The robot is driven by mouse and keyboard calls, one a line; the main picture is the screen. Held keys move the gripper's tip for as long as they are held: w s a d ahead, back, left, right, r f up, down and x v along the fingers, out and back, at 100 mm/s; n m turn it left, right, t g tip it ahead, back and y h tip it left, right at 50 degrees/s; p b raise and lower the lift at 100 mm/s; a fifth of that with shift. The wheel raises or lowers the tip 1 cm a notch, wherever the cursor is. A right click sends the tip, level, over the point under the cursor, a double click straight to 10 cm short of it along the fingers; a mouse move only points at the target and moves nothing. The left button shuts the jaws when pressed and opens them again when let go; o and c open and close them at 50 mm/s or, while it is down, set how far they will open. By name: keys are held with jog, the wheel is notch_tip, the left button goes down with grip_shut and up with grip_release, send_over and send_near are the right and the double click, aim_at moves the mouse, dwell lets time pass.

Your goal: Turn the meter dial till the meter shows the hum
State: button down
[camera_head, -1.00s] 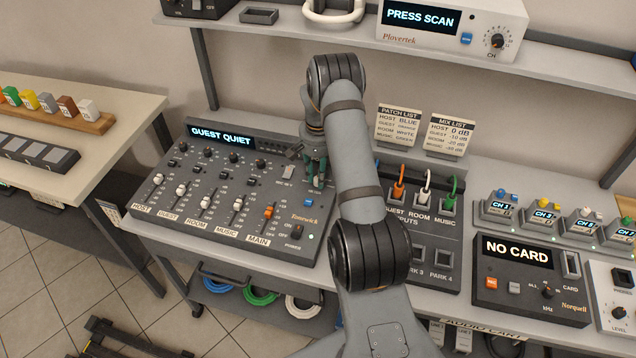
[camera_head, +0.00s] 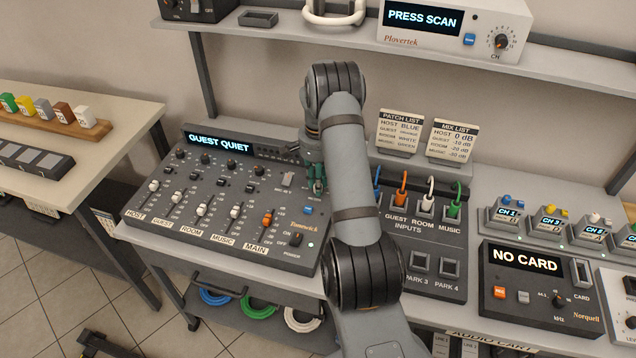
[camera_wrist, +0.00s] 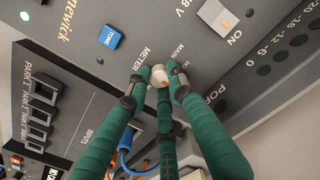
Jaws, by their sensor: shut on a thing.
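The mixer (camera_head: 190,255) is a grey console with faders and knobs, and its meter display (camera_head: 218,141) reads GUEST QUIET. The meter dial (camera_wrist: 160,76) is a small pale knob next to the METER label in the wrist view. My gripper (camera_wrist: 160,84) has green fingers closed around this dial. In the head view my gripper (camera_head: 316,184) is at the mixer's upper right, partly behind my arm, and the dial is hidden there.
A blue TONE button (camera_wrist: 110,37) and a pale switch (camera_wrist: 218,17) marked ON lie close to the fingers. The patch panel (camera_head: 425,280) with plugged orange, white and green cables stands right of the mixer. A shelf (camera_head: 560,78) is above.

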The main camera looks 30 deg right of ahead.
jog(key=shift+a, duration=0.1)
jog(key=c, duration=1.6)
grip_release()
jog(key=shift+o, duration=0.3)
notch_tip(320, 180, up, 12)
notch_tip(320, 180, down, 12)
jog(key=shift+r, duration=0.1)
jog(key=shift+p, duration=0.3)
jog(key=shift+n, duration=0.3)
